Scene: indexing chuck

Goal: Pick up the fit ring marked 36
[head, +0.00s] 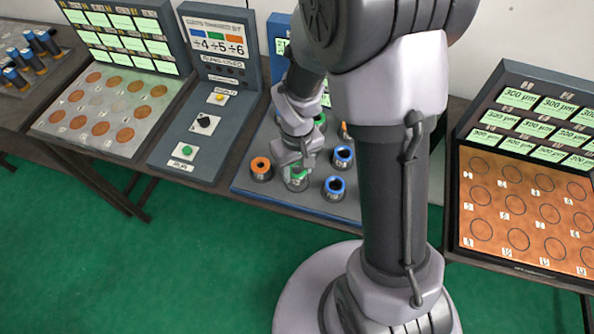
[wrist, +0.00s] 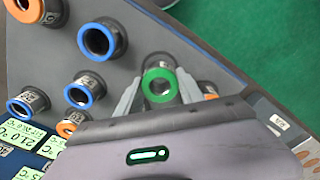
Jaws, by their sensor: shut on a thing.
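My gripper (head: 294,160) is over the fit ring tray (head: 247,186), shut on a dark ring with a green top (head: 297,172). In the wrist view my gripper's fingers (wrist: 160,98) stand on both sides of this green-topped ring (wrist: 161,73). I cannot read a number on it, and I cannot tell whether it is clear of the tray. Other rings stand around it: an orange-topped one (head: 261,164) to its left, a blue-topped one (head: 334,184) and another blue-topped one (head: 342,153) to its right. Their number labels are too small to read surely.
A control panel (head: 203,130) with buttons and a knob stands left of the tray. Further left is a plate (head: 106,106) with copper discs. At the right is a copper board (head: 524,212) with circles. Green floor (head: 180,270) lies open in front.

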